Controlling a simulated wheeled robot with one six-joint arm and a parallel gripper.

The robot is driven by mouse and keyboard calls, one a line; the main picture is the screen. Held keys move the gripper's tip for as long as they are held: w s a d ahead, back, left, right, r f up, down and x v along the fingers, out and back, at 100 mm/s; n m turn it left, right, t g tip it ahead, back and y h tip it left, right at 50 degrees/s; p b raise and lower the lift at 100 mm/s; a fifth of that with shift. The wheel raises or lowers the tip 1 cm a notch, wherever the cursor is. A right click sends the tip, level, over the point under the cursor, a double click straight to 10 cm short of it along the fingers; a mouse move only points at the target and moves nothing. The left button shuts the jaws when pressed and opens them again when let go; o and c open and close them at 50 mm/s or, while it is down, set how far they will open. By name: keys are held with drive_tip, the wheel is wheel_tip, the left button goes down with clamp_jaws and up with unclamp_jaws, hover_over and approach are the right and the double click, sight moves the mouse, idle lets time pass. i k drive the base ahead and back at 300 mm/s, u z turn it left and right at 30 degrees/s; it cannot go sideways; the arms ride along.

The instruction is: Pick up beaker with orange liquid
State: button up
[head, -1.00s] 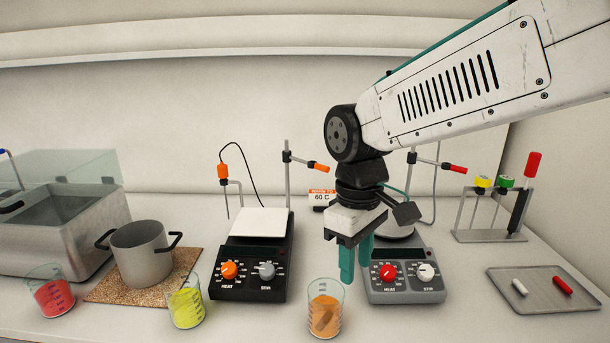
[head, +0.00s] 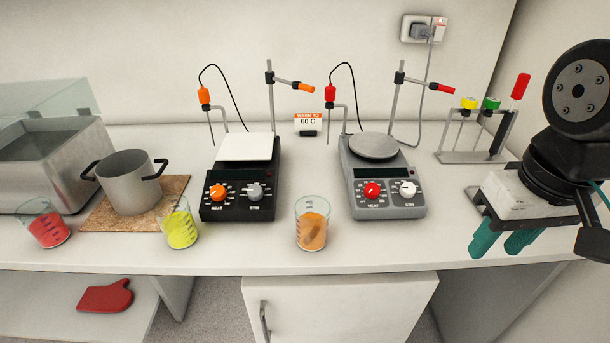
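The beaker with orange liquid (head: 312,231) stands upright near the front edge of the white counter, in the middle of the head view. It is clear glass, and a brownish patch shows in its liquid. My gripper (head: 502,243) is at the right of the view, with two teal fingers pointing down and to the left. It is well to the right of the beaker and apart from it. A small gap shows between the fingers and nothing is seen between them.
A black hot plate (head: 234,207) and a grey one (head: 384,201) stand behind the beaker. Beakers with yellow (head: 180,230) and red liquid (head: 48,228), and a pot (head: 130,187) on a cork mat (head: 90,217), stand left. A rack (head: 470,157) stands back right. Counter beside the beaker is clear.

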sight(311, 212)
drive_tip(key=z, duration=1.95)
drive_tip(key=k, duration=1.85)
drive_tip(key=u, duration=1.8)
